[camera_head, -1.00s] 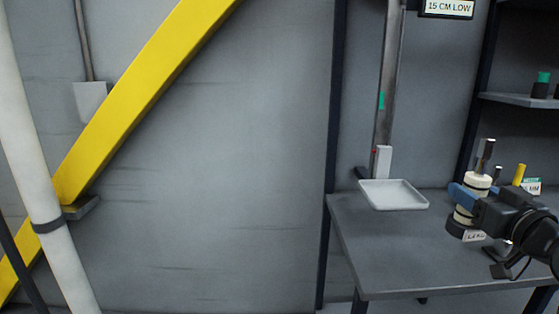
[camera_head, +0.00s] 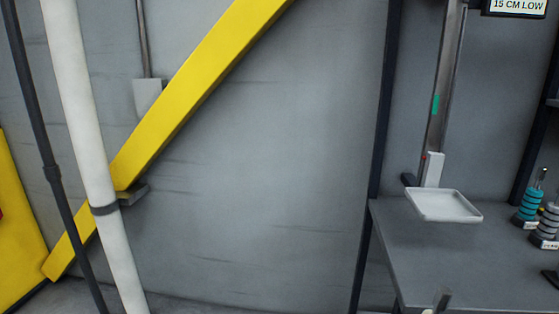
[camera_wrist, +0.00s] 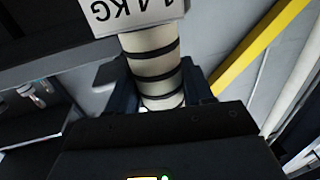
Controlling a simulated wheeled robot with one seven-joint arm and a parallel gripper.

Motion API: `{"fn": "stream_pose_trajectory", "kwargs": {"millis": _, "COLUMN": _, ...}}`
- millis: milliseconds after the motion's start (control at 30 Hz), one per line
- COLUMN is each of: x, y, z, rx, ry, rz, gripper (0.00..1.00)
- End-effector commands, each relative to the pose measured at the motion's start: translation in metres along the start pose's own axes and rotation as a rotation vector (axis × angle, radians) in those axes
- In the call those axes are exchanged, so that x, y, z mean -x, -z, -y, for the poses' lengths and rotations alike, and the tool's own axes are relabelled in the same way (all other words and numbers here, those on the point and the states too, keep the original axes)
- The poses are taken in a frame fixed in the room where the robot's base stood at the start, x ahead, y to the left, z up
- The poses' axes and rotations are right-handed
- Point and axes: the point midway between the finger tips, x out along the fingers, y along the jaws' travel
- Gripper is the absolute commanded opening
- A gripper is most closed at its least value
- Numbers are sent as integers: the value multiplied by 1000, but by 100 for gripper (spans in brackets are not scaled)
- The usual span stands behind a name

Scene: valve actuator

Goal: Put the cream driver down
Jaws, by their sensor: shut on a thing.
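The cream driver (camera_wrist: 152,62) shows in the wrist view as a ribbed cream cylinder with dark bands. A white tag (camera_wrist: 130,14) with upside-down lettering ending in KG is at its end. My gripper (camera_wrist: 155,85) is shut on the driver, with dark fingers on both sides of it. The driver's far end is hidden behind the gripper body.
A grey bench (camera_head: 425,250) stands at the right, with a white tray (camera_head: 443,204) at its back left. A turquoise banded tool (camera_head: 530,203) and a grey banded tool (camera_head: 549,225) stand on its right. A yellow diagonal beam (camera_head: 190,90) and white pipe (camera_head: 92,150) are at the left.

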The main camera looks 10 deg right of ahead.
Motion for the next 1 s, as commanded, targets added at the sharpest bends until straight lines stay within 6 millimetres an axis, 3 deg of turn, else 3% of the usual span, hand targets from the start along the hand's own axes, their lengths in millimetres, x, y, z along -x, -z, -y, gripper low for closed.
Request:
{"fn": "stream_pose_trajectory", "kwargs": {"millis": 600, "x": 4, "y": -28, "z": 24, "rx": 1, "ry": 21, "rz": -1, "gripper": 0}}
{"fn": "stream_pose_trajectory", "kwargs": {"millis": 767, "x": 7, "y": -50, "z": 39, "rx": 3, "ry": 32, "rz": -1, "gripper": 0}}
{"fn": "stream_pose_trajectory", "kwargs": {"millis": 1000, "x": 15, "y": -103, "z": 78, "rx": 1, "ry": 60, "rz": -2, "gripper": 0}}
